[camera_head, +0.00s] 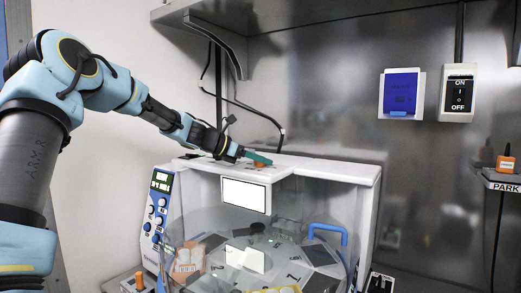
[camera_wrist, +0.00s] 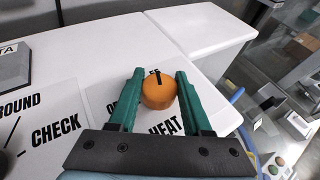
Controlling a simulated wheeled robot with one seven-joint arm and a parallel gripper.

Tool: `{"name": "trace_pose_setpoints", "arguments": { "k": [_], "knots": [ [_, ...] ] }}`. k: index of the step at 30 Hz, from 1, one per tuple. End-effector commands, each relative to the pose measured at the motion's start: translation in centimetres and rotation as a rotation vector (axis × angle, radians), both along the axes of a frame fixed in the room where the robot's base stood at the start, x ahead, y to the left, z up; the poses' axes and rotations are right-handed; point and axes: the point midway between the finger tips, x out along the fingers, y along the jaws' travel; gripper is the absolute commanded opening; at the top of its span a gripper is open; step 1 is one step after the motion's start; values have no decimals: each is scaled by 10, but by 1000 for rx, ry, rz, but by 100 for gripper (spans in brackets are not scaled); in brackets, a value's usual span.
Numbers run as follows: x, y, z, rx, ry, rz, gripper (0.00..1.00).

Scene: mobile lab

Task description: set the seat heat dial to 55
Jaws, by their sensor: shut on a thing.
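In the wrist view an orange round dial (camera_wrist: 158,95) with a black pointer mark on its top stands on a white panel. The panel's label (camera_wrist: 168,128) is partly covered by my fingers; "HEAT" can be read on it. My gripper (camera_wrist: 160,76) has its green fingers on either side of the dial and is shut on it. The scale numbers are hidden, so the dial's setting cannot be read. In the head view my gripper (camera_head: 262,159) is at the top of a white cabinet (camera_head: 325,169).
Another label with "CHECK" (camera_wrist: 55,133) and a dark knob (camera_wrist: 4,163) lie left of the dial. The cabinet has a blue control panel (camera_head: 158,208) and a clear round front. A blue box (camera_head: 400,92) and an on/off switch (camera_head: 459,92) are on the back wall.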

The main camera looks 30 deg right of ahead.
Motion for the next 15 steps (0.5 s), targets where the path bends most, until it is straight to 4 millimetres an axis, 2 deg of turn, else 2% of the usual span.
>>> {"name": "trace_pose_setpoints", "arguments": {
  "k": [15],
  "knots": [
    [-1,-1,0,-1,-1,-72,0]
  ]
}}
